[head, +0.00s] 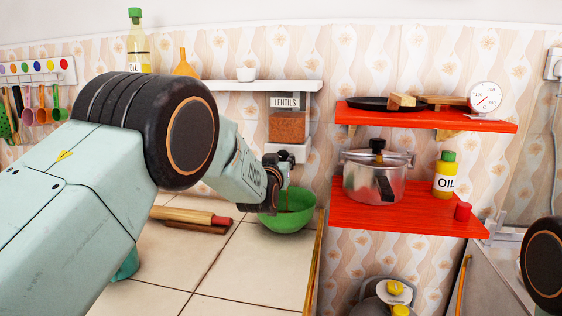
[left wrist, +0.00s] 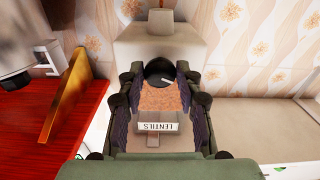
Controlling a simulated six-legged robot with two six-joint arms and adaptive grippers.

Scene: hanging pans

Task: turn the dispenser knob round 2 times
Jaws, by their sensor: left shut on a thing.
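The lentil dispenser (head: 287,128) is a clear box of orange lentils with a white base, fixed under the white shelf. Its label shows upside down in the left wrist view (left wrist: 157,127). My left gripper (head: 276,178) is at the front of the dispenser's lower part, above the green bowl (head: 297,221). In the left wrist view its two fingers (left wrist: 160,80) stand on either side of the dark round knob (left wrist: 157,68) and are shut on it. In the head view the gripper hides the knob. Something brown shows at the bowl's opening. My right gripper is out of view.
A rolling pin (head: 184,215) lies on the tiled counter (head: 235,265) left of the bowl. Red shelves (head: 400,216) to the right hold a pressure cooker (head: 374,182), an oil bottle (head: 445,176) and a scale (head: 485,98). Part of my right arm shows at the right edge.

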